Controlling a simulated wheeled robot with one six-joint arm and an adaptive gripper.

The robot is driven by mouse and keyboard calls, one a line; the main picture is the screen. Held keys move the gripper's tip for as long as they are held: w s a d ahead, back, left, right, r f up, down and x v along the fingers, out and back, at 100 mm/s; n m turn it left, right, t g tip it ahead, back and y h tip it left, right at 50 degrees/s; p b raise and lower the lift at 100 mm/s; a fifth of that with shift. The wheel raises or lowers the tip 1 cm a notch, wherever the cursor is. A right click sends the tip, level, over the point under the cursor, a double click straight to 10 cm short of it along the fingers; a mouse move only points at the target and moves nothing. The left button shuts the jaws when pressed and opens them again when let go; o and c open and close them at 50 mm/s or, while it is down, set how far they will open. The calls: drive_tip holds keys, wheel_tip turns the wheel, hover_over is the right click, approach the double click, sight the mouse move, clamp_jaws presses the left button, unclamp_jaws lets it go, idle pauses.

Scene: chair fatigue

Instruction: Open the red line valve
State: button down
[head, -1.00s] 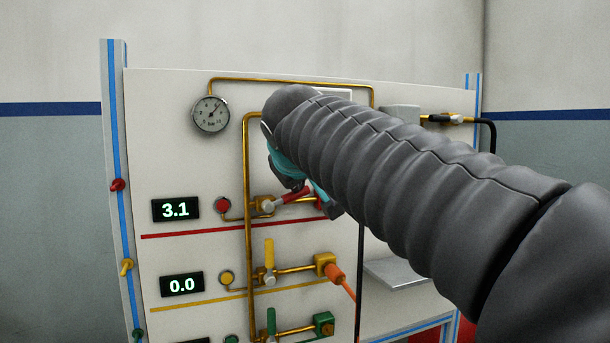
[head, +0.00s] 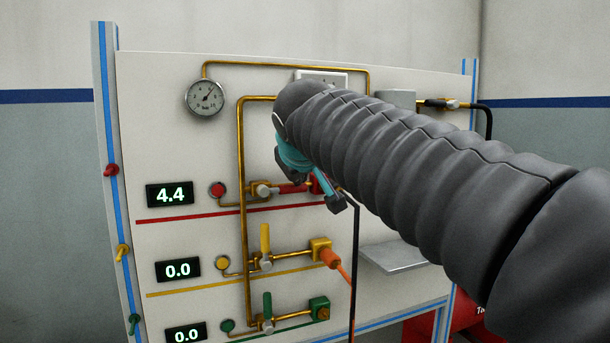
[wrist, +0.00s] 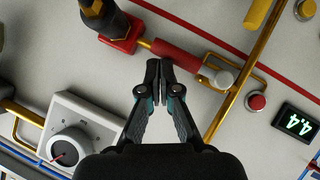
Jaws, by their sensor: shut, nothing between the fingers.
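The red line valve's red handle (head: 292,188) lies along its brass pipe, roughly parallel to the red stripe. In the wrist view the red handle (wrist: 185,58) runs from near the red block toward the silver valve hub (wrist: 221,79). My gripper (head: 338,203) is shut and empty. In the wrist view its fingertips (wrist: 159,68) are together right beside the handle; I cannot tell whether they touch it. The red line's display (head: 170,194) reads 4.4. My arm hides part of the panel around the red block (head: 319,182).
The yellow handle (head: 265,239) and green handle (head: 267,305) stand upright below, and their displays read 0.0. An orange plug (head: 329,258) sits in the yellow block. A round gauge (head: 204,97) is at upper left. A grey shelf (head: 394,257) juts out at lower right.

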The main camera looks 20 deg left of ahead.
drive_tip(key=s+d+r+p, duration=0.2)
drive_tip(key=s+d+r, duration=0.3)
drive_tip(key=s+r, duration=0.2)
wheel_tip(320, 180, up, 2)
drive_tip(key=shift+d+r, duration=0.25)
drive_tip(key=shift+d, duration=0.1)
idle(0.4)
